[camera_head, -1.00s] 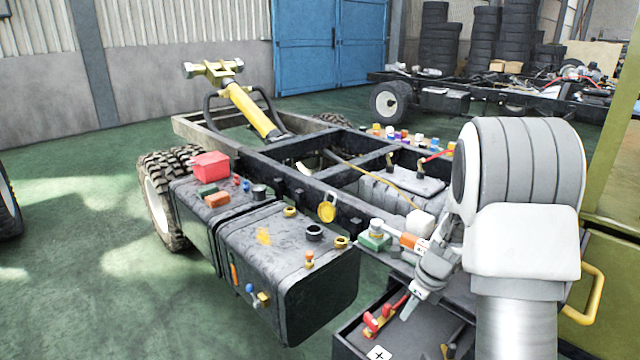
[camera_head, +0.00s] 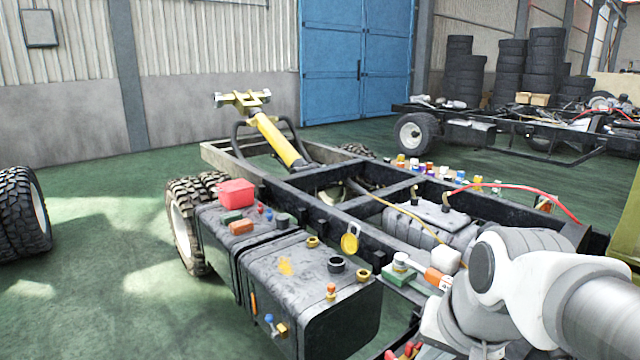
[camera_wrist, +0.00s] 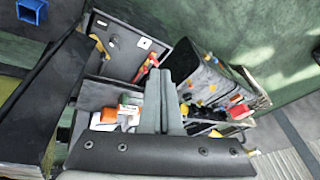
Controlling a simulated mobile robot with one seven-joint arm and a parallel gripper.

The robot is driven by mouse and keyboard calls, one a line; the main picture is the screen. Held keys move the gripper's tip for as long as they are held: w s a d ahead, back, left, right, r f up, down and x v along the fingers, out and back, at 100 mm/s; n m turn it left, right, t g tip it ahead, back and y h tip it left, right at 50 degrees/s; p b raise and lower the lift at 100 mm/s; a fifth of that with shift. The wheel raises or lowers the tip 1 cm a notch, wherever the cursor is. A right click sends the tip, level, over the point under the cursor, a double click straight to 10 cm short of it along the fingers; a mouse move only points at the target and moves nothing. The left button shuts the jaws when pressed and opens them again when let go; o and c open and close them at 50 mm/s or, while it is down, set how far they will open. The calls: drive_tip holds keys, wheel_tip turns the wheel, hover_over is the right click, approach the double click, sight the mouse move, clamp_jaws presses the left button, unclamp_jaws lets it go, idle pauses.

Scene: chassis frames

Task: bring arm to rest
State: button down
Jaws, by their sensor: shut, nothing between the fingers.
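My gripper (camera_wrist: 161,76) shows in the wrist view with its two grey fingers together and nothing between them. Below it in that view are an open dark box with red-handled tools (camera_wrist: 148,62) and the chassis area, apparently beyond the fingertips. In the head view my white and grey arm fills the lower right. Its fingers are not visible there.
The truck chassis (camera_head: 318,180) stands close by, with black tanks (camera_head: 300,285) carrying small caps and blocks. A red box (camera_head: 237,192) sits on the rear tank. A yellow cylinder (camera_head: 277,140) rises at the far end.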

drive_tip(key=s+n, duration=0.5)
wheel_tip(320, 180, up, 17)
drive_tip(key=p, duration=1.6)
drive_tip(key=shift+r+t+h+p, duration=0.15)
drive_tip(key=shift+t+h+p, duration=0.15)
drive_tip(key=shift+d+m, duration=0.1)
drive_tip(key=shift+m, duration=0.2)
